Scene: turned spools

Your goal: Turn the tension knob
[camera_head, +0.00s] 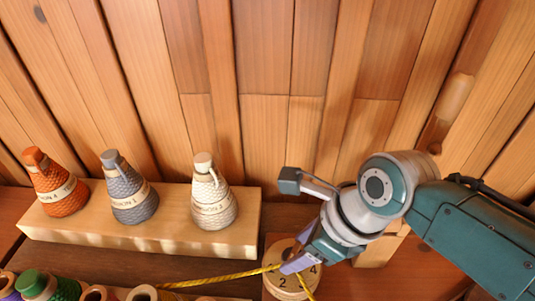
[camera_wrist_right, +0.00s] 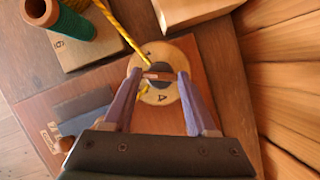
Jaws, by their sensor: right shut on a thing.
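The tension knob (camera_wrist_right: 158,76) is a small brown bar at the centre of a round, pale wooden dial with numbers. The dial (camera_head: 283,288) stands at the bottom middle of the head view, where a 2 and a 4 show. My right gripper (camera_head: 291,264) reaches down over it from the right. In the head view the fingers hide most of the knob. My left gripper is not in view.
A yellow cord (camera_head: 225,279) runs from the left to the dial. A pale wooden block (camera_head: 150,239) bears orange, grey and cream cones of thread. Several spools, one green (camera_head: 48,284), stand along the lower left edge. A wooden plank wall (camera_head: 265,65) closes the back.

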